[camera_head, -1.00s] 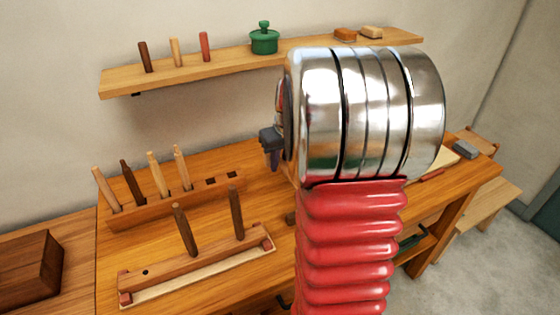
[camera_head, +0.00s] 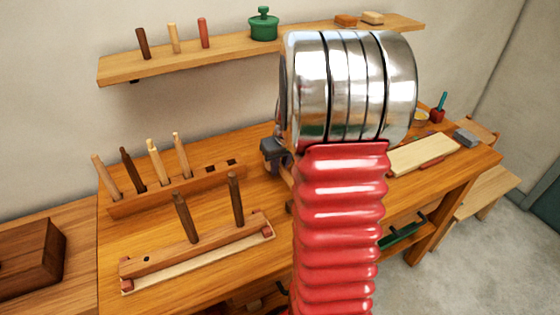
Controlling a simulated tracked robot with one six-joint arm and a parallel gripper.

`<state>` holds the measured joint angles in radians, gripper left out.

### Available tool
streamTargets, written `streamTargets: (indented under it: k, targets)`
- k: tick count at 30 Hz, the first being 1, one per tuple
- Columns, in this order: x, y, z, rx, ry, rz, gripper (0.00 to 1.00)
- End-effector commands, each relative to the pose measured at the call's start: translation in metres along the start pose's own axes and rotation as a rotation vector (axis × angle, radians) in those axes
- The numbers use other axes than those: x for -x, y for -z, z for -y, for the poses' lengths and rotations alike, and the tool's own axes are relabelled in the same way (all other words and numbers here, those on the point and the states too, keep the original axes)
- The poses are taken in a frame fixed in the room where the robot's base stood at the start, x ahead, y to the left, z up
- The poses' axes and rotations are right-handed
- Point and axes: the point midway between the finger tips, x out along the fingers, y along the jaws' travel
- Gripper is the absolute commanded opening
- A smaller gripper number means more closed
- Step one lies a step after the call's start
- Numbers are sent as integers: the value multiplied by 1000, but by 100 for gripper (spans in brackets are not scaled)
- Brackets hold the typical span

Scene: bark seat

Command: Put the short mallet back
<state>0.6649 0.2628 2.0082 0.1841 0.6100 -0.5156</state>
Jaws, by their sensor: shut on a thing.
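My gripper (camera_head: 272,155) shows only in part, as a dark finger at the left of my arm, above the bench; it is shut. What it holds, taken to be the short mallet, is hidden behind my arm. The rear wooden rack (camera_head: 125,208) holds several upright handles, tan and dark brown, in its left part. Two square holes at its right end are empty. My gripper is to the right of these holes. The front rack (camera_head: 165,258) holds two dark upright handles and has an empty round hole at its left.
A shelf (camera_head: 225,53) on the wall carries three pegs, a green lidded pot (camera_head: 263,24) and two small blocks. A dark wooden box (camera_head: 30,258) stands at the left. A pale board (camera_head: 425,155) lies on the bench's right part. My arm hides the bench's middle.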

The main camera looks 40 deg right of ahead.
Motion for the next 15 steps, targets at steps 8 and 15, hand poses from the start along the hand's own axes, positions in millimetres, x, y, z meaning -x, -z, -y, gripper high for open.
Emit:
streamTargets:
  k: [8, 15]
  targets:
    - [-12, -4, 0, -2, -1, -1, 0]
    - [-13, -4, -1, -2, -1, -2, 0]
